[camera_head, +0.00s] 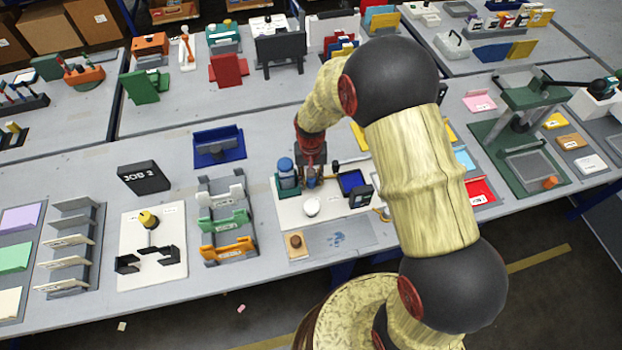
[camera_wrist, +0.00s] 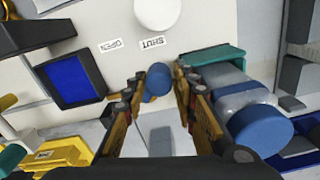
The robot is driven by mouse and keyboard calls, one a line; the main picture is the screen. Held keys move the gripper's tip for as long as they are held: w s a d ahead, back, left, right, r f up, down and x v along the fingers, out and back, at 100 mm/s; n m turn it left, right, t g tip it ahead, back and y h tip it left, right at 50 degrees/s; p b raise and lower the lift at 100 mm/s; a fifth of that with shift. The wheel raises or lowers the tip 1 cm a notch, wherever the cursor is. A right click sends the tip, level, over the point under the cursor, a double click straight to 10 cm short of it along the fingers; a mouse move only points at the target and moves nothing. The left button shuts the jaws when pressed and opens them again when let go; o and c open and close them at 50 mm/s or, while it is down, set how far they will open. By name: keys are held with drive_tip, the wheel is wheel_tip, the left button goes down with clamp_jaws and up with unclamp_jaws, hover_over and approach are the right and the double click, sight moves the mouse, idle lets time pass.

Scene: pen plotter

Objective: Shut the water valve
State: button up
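The valve station is a white board (camera_head: 327,208) on the table; my gripper (camera_head: 312,183) points down over it. In the wrist view, a round blue knob (camera_wrist: 158,78), apparently the valve's handle end, lies between the two fingertips of my gripper (camera_wrist: 156,80). The fingers are apart, with a narrow gap visible on each side of the knob. Printed labels SHUT (camera_wrist: 152,43) and OPEN (camera_wrist: 110,46) lie on the board just beyond the knob, SHUT nearer to it. The valve body is mostly hidden by my gripper.
A blue-capped clear bottle (camera_wrist: 250,115) in a green holder stands close beside the right finger in the wrist view. A black-framed blue tray (camera_wrist: 68,82) is on the left. A white round object (camera_wrist: 158,12) sits beyond the labels. A letter rack (camera_head: 226,222) stands left of the board.

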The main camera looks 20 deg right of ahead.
drive_tip(key=shift+o, duration=1.4)
drive_tip(key=shift+r, duration=4)
